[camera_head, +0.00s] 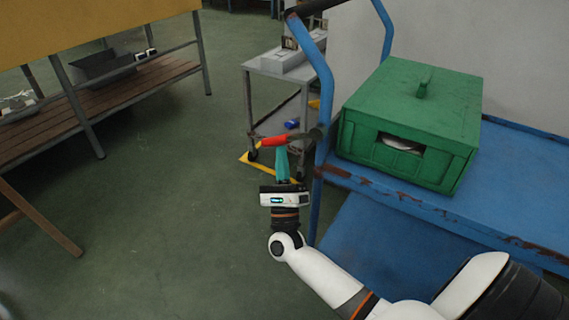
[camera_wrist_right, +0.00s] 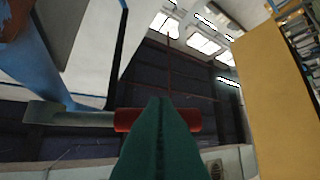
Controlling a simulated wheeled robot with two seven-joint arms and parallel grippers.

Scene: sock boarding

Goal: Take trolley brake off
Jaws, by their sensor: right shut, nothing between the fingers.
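The blue trolley (camera_head: 343,177) stands at the right, with its tubular handle frame rising at its near left corner. A brake lever with a red grip (camera_head: 268,141) sticks out to the left from the frame post. My right gripper (camera_head: 281,150) is shut, with its green fingers pointing up just at the red grip. In the right wrist view the shut fingers (camera_wrist_right: 160,100) overlap the red grip (camera_wrist_right: 128,120), which passes behind them; I cannot tell whether they touch. The grey lever arm (camera_wrist_right: 70,117) runs left to the blue post. My left gripper is not in view.
A green lidded box (camera_head: 410,110) with a front opening sits on the trolley deck. A small grey wheeled cart (camera_head: 262,66) stands behind the lever. A wooden-slat bench (camera_head: 120,95) is at the left. The green floor between is clear.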

